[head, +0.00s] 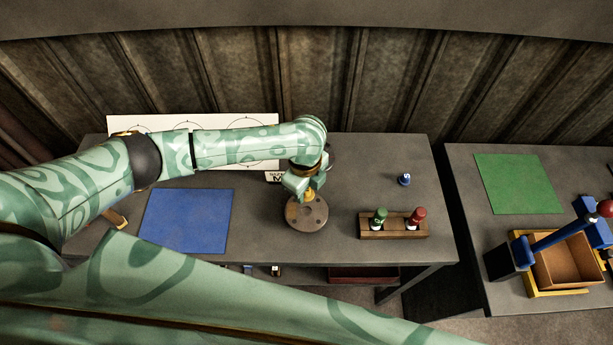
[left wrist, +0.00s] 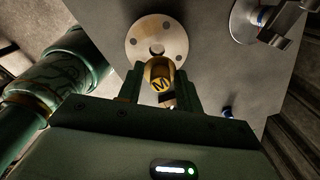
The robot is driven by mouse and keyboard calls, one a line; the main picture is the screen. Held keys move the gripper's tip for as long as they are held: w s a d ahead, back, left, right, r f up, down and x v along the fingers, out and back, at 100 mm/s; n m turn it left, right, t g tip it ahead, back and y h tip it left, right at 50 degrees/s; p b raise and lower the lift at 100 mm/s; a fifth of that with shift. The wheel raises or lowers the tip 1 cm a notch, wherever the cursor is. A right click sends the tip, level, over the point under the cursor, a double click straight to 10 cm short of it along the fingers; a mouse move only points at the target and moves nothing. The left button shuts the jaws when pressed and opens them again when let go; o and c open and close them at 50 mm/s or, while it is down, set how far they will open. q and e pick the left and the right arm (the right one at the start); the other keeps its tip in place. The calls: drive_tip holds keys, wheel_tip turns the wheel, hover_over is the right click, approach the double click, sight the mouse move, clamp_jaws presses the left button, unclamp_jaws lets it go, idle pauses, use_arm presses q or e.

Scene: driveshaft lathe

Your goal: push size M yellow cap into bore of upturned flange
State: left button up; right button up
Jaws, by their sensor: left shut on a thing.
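The yellow cap (left wrist: 159,72), marked M, is between the fingers of my left gripper (left wrist: 160,88), which is shut on it. In the head view the left gripper (head: 309,192) is over the flange and a bit of the yellow cap (head: 310,196) shows below its fingers. The flange (head: 306,216) is a round brown disc with several small holes, lying on the grey table. In the left wrist view the flange (left wrist: 146,40) shows its dark central bore just beyond the cap. I cannot tell whether the cap touches the flange. My right gripper is not in view.
A wooden rack (head: 393,233) holds a green cap (head: 380,215) and a red cap (head: 418,214) to the right. A blue cap (head: 404,179) stands behind it. A blue mat (head: 187,220) lies to the left. A second table has a green mat (head: 518,184) and an open box (head: 567,262).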

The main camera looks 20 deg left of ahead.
sight(306, 212)
use_arm(q)
drive_tip(key=shift+s+d+f+m, duration=0.1)
drive_tip(key=shift+s+d+m, duration=0.1)
drive_tip(key=shift+m, duration=0.3)
drive_tip(key=shift+f, duration=0.15)
drive_tip(key=shift+f+m, duration=0.2)
drive_tip(key=shift+m, duration=0.1)
wheel_tip(306, 212, down, 3)
drive_tip(key=b, duration=0.4)
wheel_tip(306, 212, down, 3)
drive_tip(key=b, duration=0.4)
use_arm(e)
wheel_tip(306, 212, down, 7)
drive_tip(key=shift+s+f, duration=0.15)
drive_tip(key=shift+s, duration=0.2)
use_arm(q)
drive_tip(key=shift+r, duration=0.1)
drive_tip(key=shift+a+p, duration=0.1)
drive_tip(key=shift+p, duration=0.45)
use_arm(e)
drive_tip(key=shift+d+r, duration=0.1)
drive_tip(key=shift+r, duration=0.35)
